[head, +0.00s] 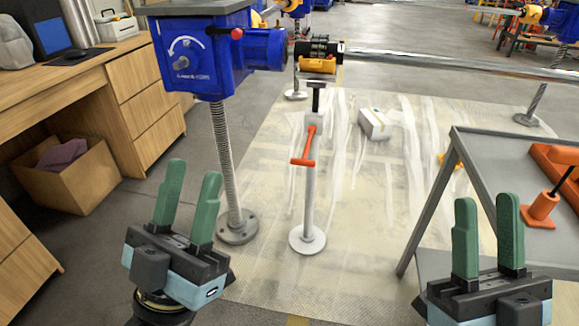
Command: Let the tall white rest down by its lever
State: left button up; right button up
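The tall white rest (309,195) stands upright near the middle of the head view, on a round white foot (307,239). Its orange lever (304,155) slants down to a crossbar end, at the front of the white post. A dark T-shaped head tops the rest, just below a black and yellow roller unit. My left gripper (190,203) is open and empty, to the left of the rest and nearer to me. My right gripper (487,236) is at the lower right, empty, its green fingers a small gap apart. Neither gripper touches the rest.
A blue screw jack (212,60) on a threaded column stands left of the rest, close to my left gripper. A grey table (465,170) with orange items stands at the right. A wooden desk (90,90) is at the left. A white box (374,124) lies on the floor sheet.

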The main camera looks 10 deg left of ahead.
aim_at(303, 162)
jog(key=u, duration=0.65)
jog(key=i, duration=0.9)
jog(key=z, duration=0.2)
